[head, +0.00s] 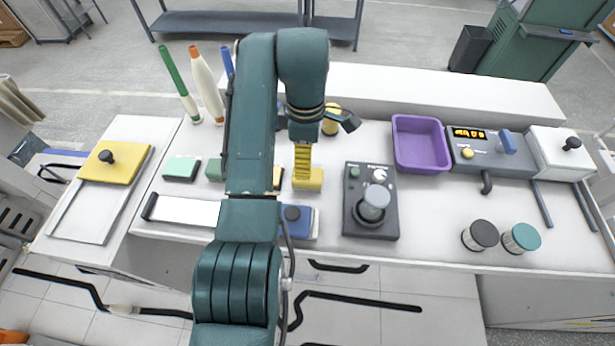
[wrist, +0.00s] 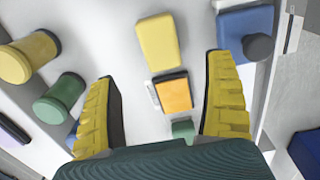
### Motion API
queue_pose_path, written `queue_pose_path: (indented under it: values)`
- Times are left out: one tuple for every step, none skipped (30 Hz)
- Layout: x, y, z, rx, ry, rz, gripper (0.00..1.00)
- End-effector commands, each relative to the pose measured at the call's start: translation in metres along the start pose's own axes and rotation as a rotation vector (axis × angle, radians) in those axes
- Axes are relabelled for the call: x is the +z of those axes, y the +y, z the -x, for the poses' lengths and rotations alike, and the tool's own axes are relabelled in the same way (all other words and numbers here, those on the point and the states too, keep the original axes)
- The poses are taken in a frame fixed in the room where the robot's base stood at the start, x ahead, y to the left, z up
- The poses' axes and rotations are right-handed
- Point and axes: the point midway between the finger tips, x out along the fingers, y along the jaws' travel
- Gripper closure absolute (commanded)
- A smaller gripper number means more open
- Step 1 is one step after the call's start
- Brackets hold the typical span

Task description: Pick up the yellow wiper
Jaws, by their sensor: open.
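The yellow wiper, which I take to be the plain pale-yellow block (head: 309,181), lies flat on the white worktop in the middle of the head view. In the wrist view it is the rounded yellow block (wrist: 160,42) at the top centre. My gripper (head: 302,158) is above the worktop beside it, with one ribbed yellow finger showing in the head view. In the wrist view my gripper (wrist: 165,72) has its fingers wide apart with nothing held between them. The wiper lies beyond the fingertips, apart from both. My arm hides part of the worktop.
An orange block (wrist: 173,95) and a green block (wrist: 183,129) lie near the wiper. A blue box with a dark knob (wrist: 247,35) is to its right. Yellow (wrist: 28,57) and green (wrist: 60,98) cylinders stand left. A purple tray (head: 421,144) sits right.

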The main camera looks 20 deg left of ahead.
Motion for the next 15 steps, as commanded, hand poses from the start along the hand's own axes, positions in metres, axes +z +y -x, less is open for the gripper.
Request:
queue_pose_path:
  values:
    - [0.000, 0.000, -0.016, -0.002, 0.000, -0.001, 0.15]
    - [0.000, 0.000, -0.021, 0.000, 0.000, -0.001, 0.15]
    - [0.000, 0.000, -0.025, 0.001, 0.000, -0.001, 0.15]
    - [0.000, 0.000, -0.027, 0.000, 0.000, -0.001, 0.15]
    - [0.000, 0.000, -0.029, 0.001, 0.000, -0.001, 0.15]
    - [0.001, 0.000, -0.031, 0.001, 0.000, -0.002, 0.15]
    - [0.001, 0.000, -0.034, 0.000, 0.000, -0.002, 0.15]
    - [0.001, 0.000, -0.037, -0.001, 0.000, -0.002, 0.15]
    - [0.002, -0.001, -0.043, -0.002, 0.000, -0.002, 0.15]
    - [0.003, -0.001, -0.047, -0.003, 0.000, -0.002, 0.15]
    - [0.003, -0.002, -0.050, -0.004, 0.000, -0.002, 0.15]
    - [0.004, -0.002, -0.057, -0.004, 0.000, -0.003, 0.15]
    - [0.004, -0.002, -0.063, -0.004, 0.000, -0.002, 0.15]
    - [0.004, -0.001, -0.068, -0.003, 0.000, -0.002, 0.15]
    - [0.004, -0.001, -0.072, -0.001, 0.000, -0.002, 0.15]
